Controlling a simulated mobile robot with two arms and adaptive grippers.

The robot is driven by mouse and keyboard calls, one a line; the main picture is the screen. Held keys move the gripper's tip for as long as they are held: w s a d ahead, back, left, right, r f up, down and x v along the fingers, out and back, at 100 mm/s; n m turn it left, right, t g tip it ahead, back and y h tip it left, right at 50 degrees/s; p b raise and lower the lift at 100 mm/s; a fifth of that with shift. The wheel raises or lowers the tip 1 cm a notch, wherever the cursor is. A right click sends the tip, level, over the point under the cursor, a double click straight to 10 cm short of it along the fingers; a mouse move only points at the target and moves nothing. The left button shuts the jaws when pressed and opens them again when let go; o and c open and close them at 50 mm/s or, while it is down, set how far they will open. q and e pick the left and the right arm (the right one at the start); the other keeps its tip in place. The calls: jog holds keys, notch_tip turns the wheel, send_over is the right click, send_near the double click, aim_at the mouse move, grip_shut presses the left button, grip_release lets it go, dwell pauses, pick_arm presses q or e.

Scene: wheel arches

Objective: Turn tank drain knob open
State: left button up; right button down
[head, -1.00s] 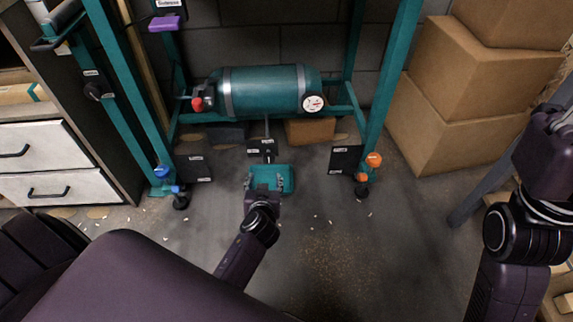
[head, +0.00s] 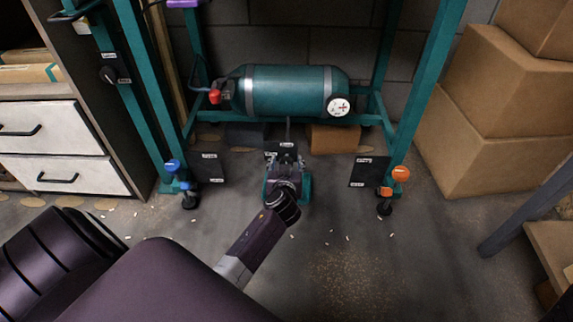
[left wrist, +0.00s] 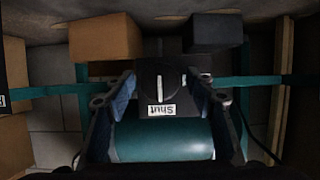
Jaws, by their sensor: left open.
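The teal tank (head: 290,90) lies across the frame, with a gauge at its right end and a red knob at its left. A dark drain panel (head: 271,146) hangs below it, partly hidden by my left gripper (head: 287,166). In the left wrist view, the round dark drain knob (left wrist: 160,74) carries a white line running up and down, in line with a label reading Shut (left wrist: 162,110). The left gripper (left wrist: 161,85) is open, its fingers on either side of the knob. Whether they touch it cannot be told. My right gripper is out of view.
Teal frame posts stand either side, with a blue knob (head: 173,166) left and an orange knob (head: 400,173) right. A teal tray (head: 306,190) is partly behind the gripper. Cardboard boxes (head: 480,140) stand right, drawers (head: 60,174) left.

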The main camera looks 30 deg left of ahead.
pick_arm(q)
jog(key=shift+c, duration=0.3)
jog(key=c, duration=1.1)
